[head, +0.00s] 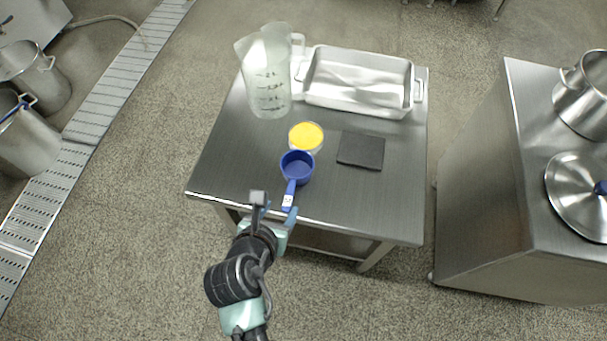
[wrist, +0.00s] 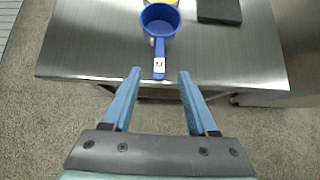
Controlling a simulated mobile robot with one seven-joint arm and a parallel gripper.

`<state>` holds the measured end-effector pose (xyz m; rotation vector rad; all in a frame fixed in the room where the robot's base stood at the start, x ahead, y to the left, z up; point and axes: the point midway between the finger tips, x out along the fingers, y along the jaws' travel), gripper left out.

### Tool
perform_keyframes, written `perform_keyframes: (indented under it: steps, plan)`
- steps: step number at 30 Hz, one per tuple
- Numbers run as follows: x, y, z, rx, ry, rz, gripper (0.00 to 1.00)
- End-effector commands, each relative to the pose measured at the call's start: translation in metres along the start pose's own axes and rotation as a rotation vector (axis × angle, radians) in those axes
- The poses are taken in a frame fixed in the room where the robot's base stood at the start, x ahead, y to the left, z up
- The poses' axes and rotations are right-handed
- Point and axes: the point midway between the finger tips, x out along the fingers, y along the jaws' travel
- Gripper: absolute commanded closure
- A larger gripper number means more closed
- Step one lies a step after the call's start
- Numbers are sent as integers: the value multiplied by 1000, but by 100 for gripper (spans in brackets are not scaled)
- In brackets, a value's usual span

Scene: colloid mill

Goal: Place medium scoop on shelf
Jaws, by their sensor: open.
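A blue scoop (head: 297,166) lies on the steel table, its round cup away from me and its handle pointing toward the front edge. A white label is on the handle end. It also shows in the wrist view (wrist: 160,20), with the handle pointing down between my fingers. My gripper (head: 275,207) is open and empty at the front edge of the table, just short of the handle; in the wrist view its blue fingers (wrist: 158,75) stand apart, with the handle end just beyond the tips. A lower shelf (head: 325,240) shows partly beneath the tabletop.
The steel table (head: 400,205) also holds a clear measuring jug (head: 266,85), a metal tray (head: 413,90), a yellow-filled cup (head: 306,137) right behind the scoop, and a dark square pad (head: 361,150). Its front right is clear. A steel cabinet (head: 490,190) stands at right.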

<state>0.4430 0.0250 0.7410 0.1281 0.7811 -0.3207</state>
Motion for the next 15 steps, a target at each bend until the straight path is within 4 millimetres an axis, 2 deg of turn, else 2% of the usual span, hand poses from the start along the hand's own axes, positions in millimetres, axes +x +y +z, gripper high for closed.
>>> perform_keyframes:
  steps: [1,6,15]
  plan:
    - [14,-1,0,3,-2,-3,41]
    - [44,-1,0,5,-2,-1,41]
    - [69,0,3,7,-4,0,41]
